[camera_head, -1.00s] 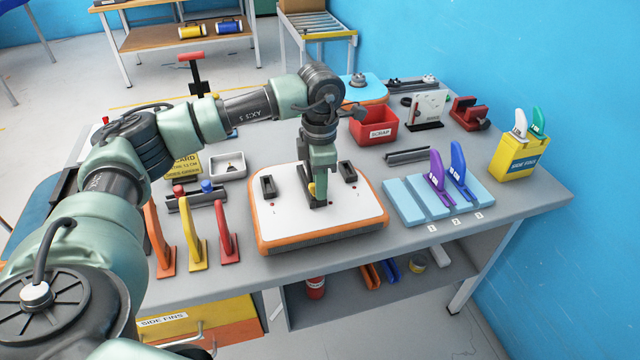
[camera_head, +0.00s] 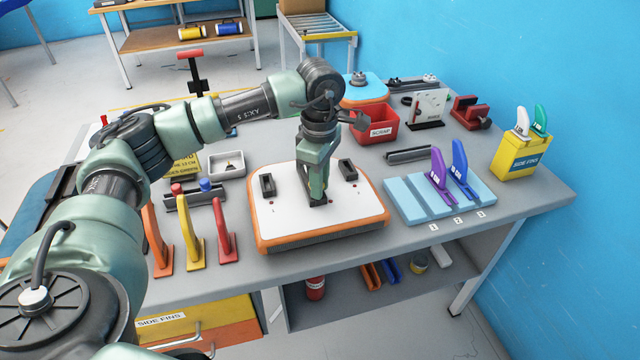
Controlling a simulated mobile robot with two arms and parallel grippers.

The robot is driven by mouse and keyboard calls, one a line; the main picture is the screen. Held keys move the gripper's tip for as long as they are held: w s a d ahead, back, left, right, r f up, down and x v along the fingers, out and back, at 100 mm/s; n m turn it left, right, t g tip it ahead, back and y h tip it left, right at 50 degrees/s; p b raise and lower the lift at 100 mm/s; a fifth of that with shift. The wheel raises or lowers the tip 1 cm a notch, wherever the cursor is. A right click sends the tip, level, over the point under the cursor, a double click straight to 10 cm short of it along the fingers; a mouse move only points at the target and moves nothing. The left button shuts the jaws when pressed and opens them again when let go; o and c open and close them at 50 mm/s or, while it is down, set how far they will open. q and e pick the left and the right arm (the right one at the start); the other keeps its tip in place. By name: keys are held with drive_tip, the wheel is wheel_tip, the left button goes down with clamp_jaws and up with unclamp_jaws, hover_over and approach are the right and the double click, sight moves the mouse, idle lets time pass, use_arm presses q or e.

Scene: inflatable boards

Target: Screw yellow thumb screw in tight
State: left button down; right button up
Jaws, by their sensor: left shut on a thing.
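The white board with an orange rim (camera_head: 275,222) lies flat on the grey workbench. A dark fin box sits at its middle, with a small dark box on either side. My left gripper (camera_head: 317,200) points straight down over the middle box and is shut, its fingertips low at the box. The yellow thumb screw is hidden now behind the fingers; a second ago its yellow showed right at them. How deep the screw sits cannot be seen. My right gripper is not in view.
Orange, yellow and red fins (camera_head: 191,240) stand left of the board. A blue rack (camera_head: 405,200) with purple and blue fins stands right. Bare bench lies in front of the rack.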

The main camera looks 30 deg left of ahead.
use_arm(q)
drive_tip(key=shift+m+b, duration=0.3)
drive_tip(key=shift+m, duration=0.7)
drive_tip(key=shift+s+r+m, duration=0.1)
drive_tip(key=shift+m, duration=0.7)
drive_tip(key=shift+m+b, duration=0.4)
drive_tip(key=shift+m, duration=1.3)
